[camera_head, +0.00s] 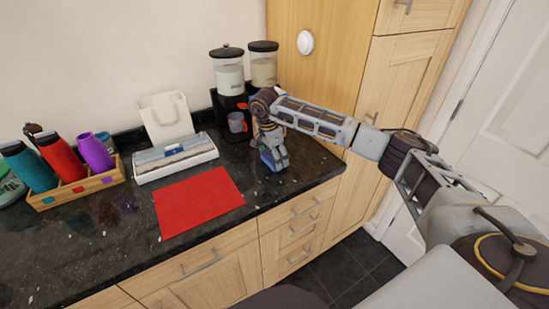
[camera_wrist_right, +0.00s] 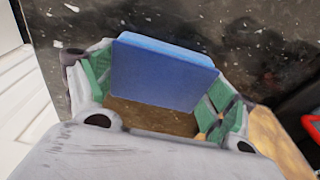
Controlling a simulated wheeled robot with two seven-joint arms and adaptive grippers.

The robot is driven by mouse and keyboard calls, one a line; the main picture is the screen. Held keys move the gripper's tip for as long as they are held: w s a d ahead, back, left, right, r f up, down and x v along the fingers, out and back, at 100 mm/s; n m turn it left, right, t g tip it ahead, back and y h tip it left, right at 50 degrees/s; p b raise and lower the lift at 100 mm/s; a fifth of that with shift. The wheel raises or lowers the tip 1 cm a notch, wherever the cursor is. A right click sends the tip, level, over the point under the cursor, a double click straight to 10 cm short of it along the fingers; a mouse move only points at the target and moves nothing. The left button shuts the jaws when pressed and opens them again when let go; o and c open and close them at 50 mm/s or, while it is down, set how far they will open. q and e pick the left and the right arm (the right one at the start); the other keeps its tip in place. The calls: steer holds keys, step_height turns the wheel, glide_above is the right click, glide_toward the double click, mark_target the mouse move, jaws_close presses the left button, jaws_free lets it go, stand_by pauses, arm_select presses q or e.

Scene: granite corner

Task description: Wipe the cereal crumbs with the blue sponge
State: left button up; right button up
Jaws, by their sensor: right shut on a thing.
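My right gripper (camera_head: 272,158) points down over the right end of the dark granite counter (camera_head: 110,240). It is shut on the blue sponge (camera_wrist_right: 163,72), which stands between the green finger pads in the right wrist view. The sponge shows only as a small blue patch in the head view. I cannot tell whether the sponge touches the counter. Small pale specks (camera_wrist_right: 70,8), perhaps crumbs or stone flecks, lie on the dark surface beyond the sponge in the wrist view. My left gripper is not in view.
A red mat (camera_head: 198,202) lies left of my right gripper. A wooden box of bottles (camera_head: 80,190) stands at left. A black dispenser with jars (camera_head: 229,75) is behind the gripper. The counter's front edge is close.

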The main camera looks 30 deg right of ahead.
mark_target(269, 151)
steer(key=shift+w+a, duration=0.15)
steer(key=shift+w, duration=0.8)
steer(key=shift+w+b, duration=0.4)
steer(key=shift+w, duration=0.4)
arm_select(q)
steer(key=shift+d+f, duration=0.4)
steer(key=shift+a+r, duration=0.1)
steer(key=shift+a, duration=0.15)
arm_select(e)
steer(key=shift+s, duration=0.1)
steer(key=shift+s+f+p, duration=0.1)
steer(key=shift+s+p, duration=0.65)
steer(key=shift+s, duration=0.95)
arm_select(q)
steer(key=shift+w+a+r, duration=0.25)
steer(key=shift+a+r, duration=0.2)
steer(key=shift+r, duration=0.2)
arm_select(e)
steer(key=shift+s, duration=0.25)
steer(key=shift+s, duration=0.15)
